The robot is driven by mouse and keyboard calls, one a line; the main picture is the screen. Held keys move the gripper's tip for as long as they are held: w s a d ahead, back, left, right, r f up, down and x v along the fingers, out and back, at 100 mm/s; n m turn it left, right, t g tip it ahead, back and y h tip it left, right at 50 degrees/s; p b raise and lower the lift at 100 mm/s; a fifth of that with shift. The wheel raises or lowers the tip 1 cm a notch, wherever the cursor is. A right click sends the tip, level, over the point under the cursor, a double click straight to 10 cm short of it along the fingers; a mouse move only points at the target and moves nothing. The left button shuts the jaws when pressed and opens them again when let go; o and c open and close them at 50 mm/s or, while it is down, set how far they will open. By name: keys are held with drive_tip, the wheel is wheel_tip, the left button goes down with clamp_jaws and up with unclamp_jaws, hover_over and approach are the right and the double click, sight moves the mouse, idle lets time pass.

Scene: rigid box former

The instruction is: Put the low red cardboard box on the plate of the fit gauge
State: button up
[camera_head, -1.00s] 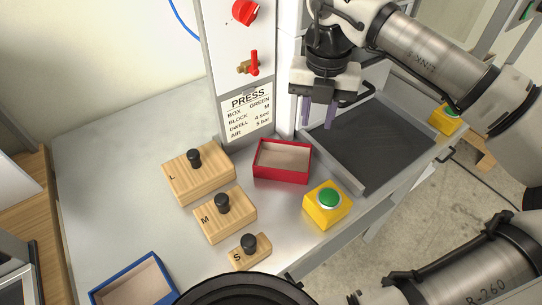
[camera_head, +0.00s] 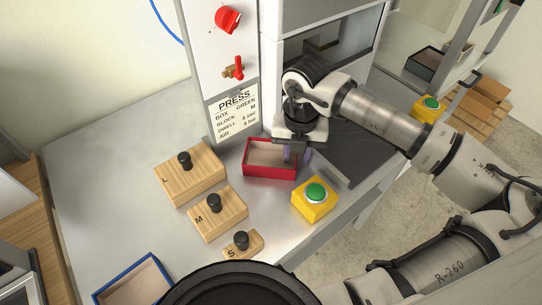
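The low red cardboard box (camera_head: 262,172) is an open tray with a pale inside, lying on the grey bench in front of the press. My gripper (camera_head: 298,156) is at the box's right end, with its purple fingers pointing down. The fingers stand apart, seemingly on either side of the right wall; whether they touch it I cannot tell. The gripper hides part of the box's back right corner. I cannot make out the fit gauge or its plate.
Wooden blocks L (camera_head: 190,178), M (camera_head: 218,216) and S (camera_head: 243,245) stand left of the box. A yellow button box (camera_head: 314,204) stands close at its front right. A blue box (camera_head: 134,286) lies front left. The press column (camera_head: 222,90) rises behind.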

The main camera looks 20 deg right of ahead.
drive_tip(key=shift+c, duration=0.3)
clamp_jaws()
drive_tip(key=shift+r, duration=0.1)
